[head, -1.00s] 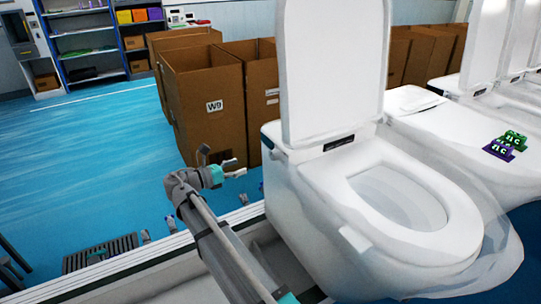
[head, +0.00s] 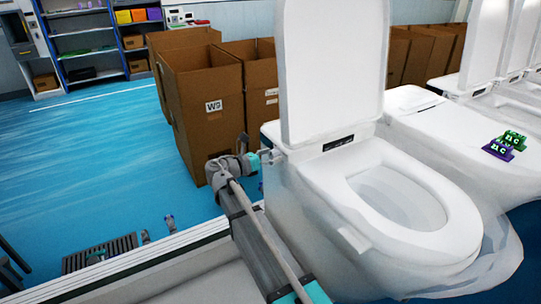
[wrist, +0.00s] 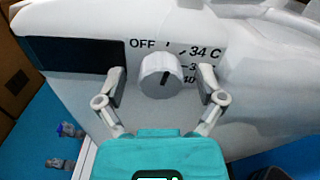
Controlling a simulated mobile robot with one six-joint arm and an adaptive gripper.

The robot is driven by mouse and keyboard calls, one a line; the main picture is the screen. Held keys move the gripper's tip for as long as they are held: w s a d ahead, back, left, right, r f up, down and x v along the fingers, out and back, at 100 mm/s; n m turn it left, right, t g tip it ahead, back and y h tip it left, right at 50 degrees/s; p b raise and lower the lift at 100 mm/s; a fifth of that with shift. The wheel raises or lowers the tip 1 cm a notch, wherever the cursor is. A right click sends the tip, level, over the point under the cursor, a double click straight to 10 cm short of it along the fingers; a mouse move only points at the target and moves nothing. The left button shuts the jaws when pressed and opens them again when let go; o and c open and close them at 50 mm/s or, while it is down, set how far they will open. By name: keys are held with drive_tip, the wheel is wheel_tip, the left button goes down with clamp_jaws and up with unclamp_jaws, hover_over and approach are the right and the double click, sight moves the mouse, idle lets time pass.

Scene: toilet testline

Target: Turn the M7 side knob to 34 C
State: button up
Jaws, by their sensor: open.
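The white side knob (wrist: 160,76) shows in the wrist view on the side of the white toilet (head: 300,215), with a short dark mark on its face near the centre. Printed labels sit around it: "OFF" at upper left and "34 C" (wrist: 204,52) at right, with smaller, partly hidden figures below that. The mark leans slightly right of straight up; its exact setting is hard to tell. My gripper (wrist: 162,84) is open, with one finger on each side of the knob and visible gaps. In the head view my gripper (head: 270,155) is beside the toilet's left side.
A dark rectangular panel (wrist: 72,54) lies left of the knob. Cardboard boxes (head: 205,110) stand behind my arm. A neighbouring toilet carries green and purple tags (head: 505,146). The blue floor (head: 90,150) at left is open.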

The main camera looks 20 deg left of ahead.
drive_tip(key=shift+w+d, duration=0.1)
drive_tip(key=c, duration=1)
drive_tip(key=shift+a, duration=0.35)
drive_tip(key=shift+c, duration=0.8)
drive_tip(key=shift+d, duration=0.25)
